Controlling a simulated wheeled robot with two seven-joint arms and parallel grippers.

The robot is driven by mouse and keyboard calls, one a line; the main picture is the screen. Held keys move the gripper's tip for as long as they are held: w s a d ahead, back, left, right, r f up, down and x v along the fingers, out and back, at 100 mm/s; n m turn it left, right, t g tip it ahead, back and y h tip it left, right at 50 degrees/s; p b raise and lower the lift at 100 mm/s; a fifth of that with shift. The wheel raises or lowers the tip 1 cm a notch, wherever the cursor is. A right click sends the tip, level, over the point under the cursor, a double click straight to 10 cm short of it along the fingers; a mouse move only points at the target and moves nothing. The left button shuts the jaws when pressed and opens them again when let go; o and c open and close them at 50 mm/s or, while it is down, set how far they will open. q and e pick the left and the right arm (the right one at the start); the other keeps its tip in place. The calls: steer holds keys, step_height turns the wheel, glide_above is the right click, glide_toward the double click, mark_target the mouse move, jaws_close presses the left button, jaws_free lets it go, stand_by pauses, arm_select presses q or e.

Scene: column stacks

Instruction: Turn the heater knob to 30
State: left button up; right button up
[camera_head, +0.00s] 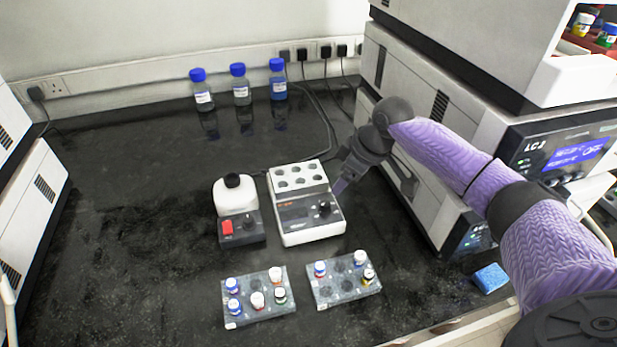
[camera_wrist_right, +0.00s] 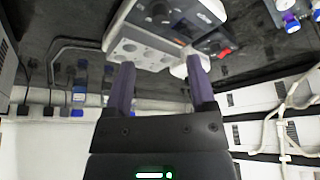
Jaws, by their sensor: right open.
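The heater (camera_head: 312,228) is a white block-top unit with a dark front panel, standing mid-bench in the head view. It also shows upside down at the top of the right wrist view (camera_wrist_right: 134,29). Its dark round knob (camera_head: 324,208) is on the right part of the panel; I cannot read its setting. My right gripper (camera_head: 341,187) is beside the heater's right rear, above the bench and apart from the knob. In the wrist view its two fingers (camera_wrist_right: 160,76) are spread with nothing between them. My left gripper is not in view.
Two vial racks (camera_head: 258,312) (camera_head: 345,292) lie in front. Blue-capped bottles (camera_head: 241,90) stand at the back. A large instrument (camera_head: 440,130) bounds the right side. The left bench is clear.

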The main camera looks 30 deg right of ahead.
mark_target(325, 202)
steer(key=b+x, duration=0.4)
steer(key=x, duration=0.5)
steer(key=shift+f+b, duration=0.4)
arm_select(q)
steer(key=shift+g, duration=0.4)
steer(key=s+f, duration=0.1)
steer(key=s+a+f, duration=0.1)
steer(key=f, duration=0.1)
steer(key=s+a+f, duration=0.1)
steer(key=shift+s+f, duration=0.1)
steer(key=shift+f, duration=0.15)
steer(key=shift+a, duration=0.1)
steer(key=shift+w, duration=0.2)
arm_select(e)
jaws_close()
